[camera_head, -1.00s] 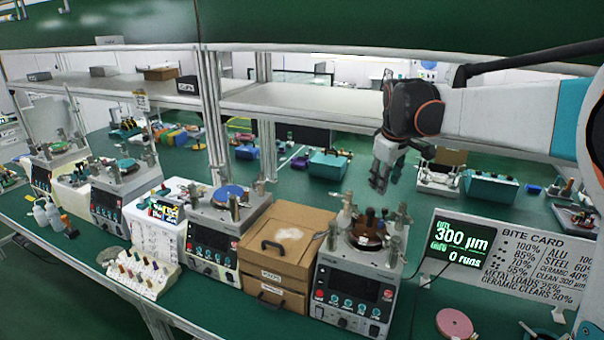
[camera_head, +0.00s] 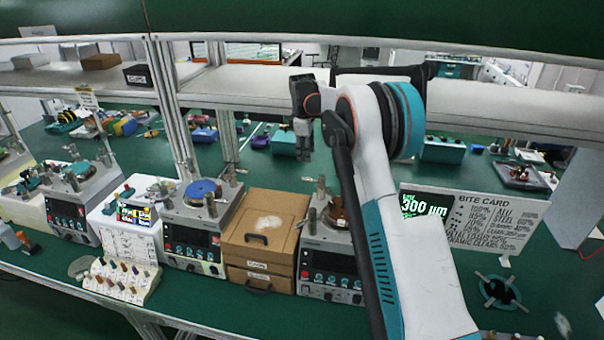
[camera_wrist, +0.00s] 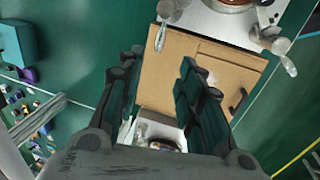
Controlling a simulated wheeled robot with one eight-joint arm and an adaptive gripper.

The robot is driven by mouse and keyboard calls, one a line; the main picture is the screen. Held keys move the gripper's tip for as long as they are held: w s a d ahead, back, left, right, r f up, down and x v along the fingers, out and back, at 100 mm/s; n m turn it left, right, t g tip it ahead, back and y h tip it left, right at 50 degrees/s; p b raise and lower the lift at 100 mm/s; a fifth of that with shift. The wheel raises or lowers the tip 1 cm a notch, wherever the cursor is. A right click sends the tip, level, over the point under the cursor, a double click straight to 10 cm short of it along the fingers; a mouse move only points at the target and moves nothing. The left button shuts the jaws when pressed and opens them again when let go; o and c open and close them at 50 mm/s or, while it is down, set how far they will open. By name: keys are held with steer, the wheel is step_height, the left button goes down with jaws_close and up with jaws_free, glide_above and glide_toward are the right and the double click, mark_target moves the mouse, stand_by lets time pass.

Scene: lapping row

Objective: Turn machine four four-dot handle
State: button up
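The rightmost machine (camera_head: 328,262) in the head view has a copper-brown disc on top and upright metal posts around it. My arm hides its right side. In the wrist view, its brown disc (camera_wrist: 228,4) and two metal levers, left (camera_wrist: 161,36) and right (camera_wrist: 286,56), show at the top edge. I cannot make out dots on any handle, nor a machine number. My gripper (camera_head: 304,140) hangs fingers down above the bench, behind and above the machine row. In the wrist view my gripper (camera_wrist: 160,72) has its fingers spread apart, with nothing between them, above a cardboard box.
The cardboard box (camera_head: 262,228) stands left of the rightmost machine. A blue-disc machine (camera_head: 195,232) stands beyond it. A rack of coloured pegs (camera_head: 122,278) is at the front left. The bite card (camera_head: 488,218) stands at right. The shelf (camera_head: 480,105) runs close behind my arm.

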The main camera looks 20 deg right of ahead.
mark_target(307, 179)
steer(key=f, duration=0.4)
steer(key=w+d+f, duration=0.1)
steer(key=f, duration=0.3)
steer(key=w+f, duration=0.1)
steer(key=f, duration=0.3)
steer(key=shift+d+f+p, duration=0.2)
steer(key=shift+p, duration=0.2)
jaws_close()
